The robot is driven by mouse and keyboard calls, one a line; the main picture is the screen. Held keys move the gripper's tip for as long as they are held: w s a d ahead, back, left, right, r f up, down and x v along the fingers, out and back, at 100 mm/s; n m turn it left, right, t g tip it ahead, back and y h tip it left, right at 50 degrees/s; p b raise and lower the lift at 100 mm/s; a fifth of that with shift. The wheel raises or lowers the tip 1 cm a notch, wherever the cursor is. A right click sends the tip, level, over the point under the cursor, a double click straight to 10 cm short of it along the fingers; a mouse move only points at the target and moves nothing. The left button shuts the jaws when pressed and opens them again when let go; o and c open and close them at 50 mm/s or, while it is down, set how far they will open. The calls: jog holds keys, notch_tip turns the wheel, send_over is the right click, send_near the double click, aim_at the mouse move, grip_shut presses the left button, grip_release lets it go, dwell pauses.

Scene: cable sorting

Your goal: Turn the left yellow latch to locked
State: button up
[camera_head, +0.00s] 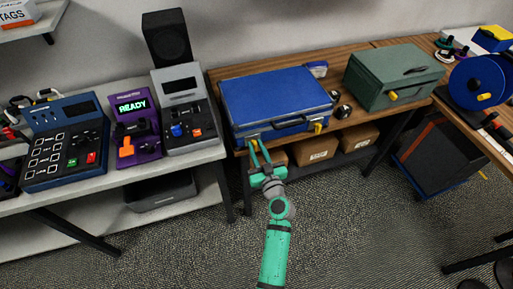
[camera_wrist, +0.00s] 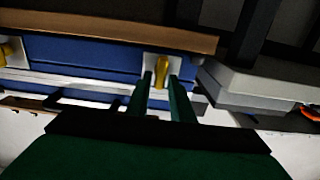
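My gripper (camera_head: 259,148) is at the left latch, reaching in from the front. In the wrist view, which is upside down, the left latch (camera_wrist: 162,70) hangs upright on a pale plate between the two open green fingertips (camera_wrist: 161,80). I cannot tell whether either finger touches it. The right latch (camera_wrist: 8,50) shows at the left edge there.
The wooden bench edge (camera_wrist: 100,27) runs close by the fingers. A green box (camera_head: 395,75) with a yellow latch stands to the right. Grey and purple devices (camera_head: 135,128) stand on the left table. Cardboard boxes (camera_head: 315,148) sit on the shelf below.

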grip_shut()
jog(key=shift+m, duration=0.3)
jog(key=shift+w+d+f+m, duration=0.1)
jog(key=shift+d+f+m, duration=0.15)
jog(key=shift+m, duration=2.6)
jog(key=shift+w+d+f+m, duration=0.1)
jog(key=shift+d+f+m, duration=0.1)
jog(key=shift+m, duration=2.7)
jog(key=shift+d+f+m, duration=0.15)
jog(key=shift+f+m, duration=0.1)
jog(key=shift+m, duration=2.6)
jog(key=shift+o, duration=2.1)
grip_release()
